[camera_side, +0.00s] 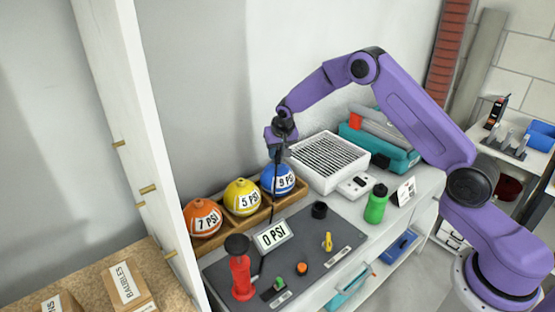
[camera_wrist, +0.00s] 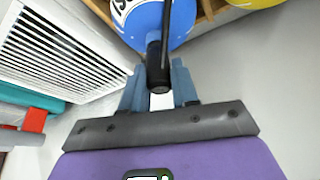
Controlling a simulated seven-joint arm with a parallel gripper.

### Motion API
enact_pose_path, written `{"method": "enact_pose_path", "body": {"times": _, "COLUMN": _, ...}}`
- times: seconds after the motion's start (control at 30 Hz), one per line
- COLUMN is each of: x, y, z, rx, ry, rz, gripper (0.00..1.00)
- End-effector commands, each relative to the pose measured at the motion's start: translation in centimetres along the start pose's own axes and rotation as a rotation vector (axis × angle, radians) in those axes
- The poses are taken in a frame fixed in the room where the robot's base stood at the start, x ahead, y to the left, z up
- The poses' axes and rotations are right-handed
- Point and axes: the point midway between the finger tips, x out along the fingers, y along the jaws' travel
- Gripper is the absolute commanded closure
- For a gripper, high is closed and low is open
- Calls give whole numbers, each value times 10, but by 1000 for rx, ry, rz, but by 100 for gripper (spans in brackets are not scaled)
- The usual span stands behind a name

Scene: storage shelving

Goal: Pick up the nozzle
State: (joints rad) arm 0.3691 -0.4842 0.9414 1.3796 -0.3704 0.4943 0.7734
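My gripper (camera_side: 277,150) is raised above the back of the counter, over the blue ball (camera_side: 278,179). In the wrist view its two blue-grey fingers (camera_wrist: 158,82) close in on both sides of a black cylindrical nozzle (camera_wrist: 157,65) and hold it. A thin black hose (camera_side: 273,195) hangs from the gripper down towards the gauge sign reading 0 PSI (camera_side: 272,236). The red pump (camera_side: 241,276) with a black top stands upright at the front left of the dark mat (camera_side: 330,270).
Orange (camera_side: 202,217), yellow (camera_side: 242,197) and blue balls sit in a wooden rack (camera_side: 228,222) along the wall. A white vented box (camera_side: 328,160) stands to the right. A green bottle (camera_side: 376,204) and a black cup (camera_side: 319,210) stand nearer the front.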

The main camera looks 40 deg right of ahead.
Motion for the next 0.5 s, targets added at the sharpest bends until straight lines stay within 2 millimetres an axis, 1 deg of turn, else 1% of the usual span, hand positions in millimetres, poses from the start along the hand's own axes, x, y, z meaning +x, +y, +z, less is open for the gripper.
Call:
{"method": "enact_pose_path", "body": {"times": 0.03, "x": 0, "y": 0, "z": 0, "rx": 0, "ry": 0, "rz": 0, "gripper": 89}}
{"method": "enact_pose_path", "body": {"times": 0.07, "x": 0, "y": 0, "z": 0, "rx": 0, "ry": 0, "rz": 0, "gripper": 98}}
{"method": "enact_pose_path", "body": {"times": 0.1, "x": 0, "y": 0, "z": 0, "rx": 0, "ry": 0, "rz": 0, "gripper": 100}}
{"method": "enact_pose_path", "body": {"times": 0.37, "x": -1, "y": 0, "z": 0, "rx": 0, "ry": 0, "rz": 0, "gripper": 100}}
{"method": "enact_pose_path", "body": {"times": 0.5, "x": -5, "y": 0, "z": -2, "rx": 1, "ry": 1, "rz": 0, "gripper": 100}}
